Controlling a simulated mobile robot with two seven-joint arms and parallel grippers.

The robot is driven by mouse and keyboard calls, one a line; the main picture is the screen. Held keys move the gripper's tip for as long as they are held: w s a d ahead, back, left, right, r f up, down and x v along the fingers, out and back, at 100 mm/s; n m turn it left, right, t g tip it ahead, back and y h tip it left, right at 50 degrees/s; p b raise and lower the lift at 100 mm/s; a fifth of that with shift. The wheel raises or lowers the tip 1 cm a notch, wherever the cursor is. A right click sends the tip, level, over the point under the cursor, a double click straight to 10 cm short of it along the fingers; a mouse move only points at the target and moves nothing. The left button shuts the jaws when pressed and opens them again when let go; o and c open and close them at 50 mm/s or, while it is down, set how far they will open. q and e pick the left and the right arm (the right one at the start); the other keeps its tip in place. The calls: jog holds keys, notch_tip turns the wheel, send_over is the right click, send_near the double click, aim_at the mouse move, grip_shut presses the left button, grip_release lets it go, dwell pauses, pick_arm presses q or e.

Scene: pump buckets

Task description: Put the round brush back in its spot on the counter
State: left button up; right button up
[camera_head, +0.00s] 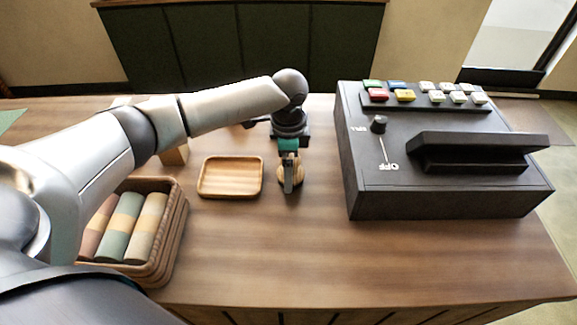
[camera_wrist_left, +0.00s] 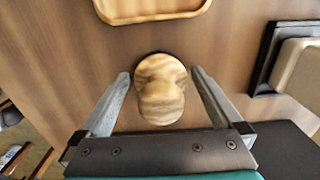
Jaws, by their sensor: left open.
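The round brush (camera_wrist_left: 160,98), with a pale wooden knob and round base, stands upright on the wooden counter (camera_head: 240,240). Its bristles are hidden beneath it. In the head view the brush (camera_head: 283,183) is partly covered by my left gripper (camera_head: 290,188). My left gripper points down over it and is open. In the left wrist view the two fingers of the gripper (camera_wrist_left: 160,76) are on either side of the brush, with a gap on each side. My right gripper is not in view.
A shallow wooden tray (camera_head: 231,192) lies just left of the brush. A basket (camera_head: 168,243) of rolled cloths stands at the left front, under my left arm. A large black cash register (camera_head: 430,203) fills the right side. The counter's front middle is clear.

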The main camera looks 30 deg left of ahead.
pick_arm(q)
notch_tip(320, 180, up, 12)
jog(key=shift+r+p, duration=0.15)
jog(key=shift+p, duration=0.75)
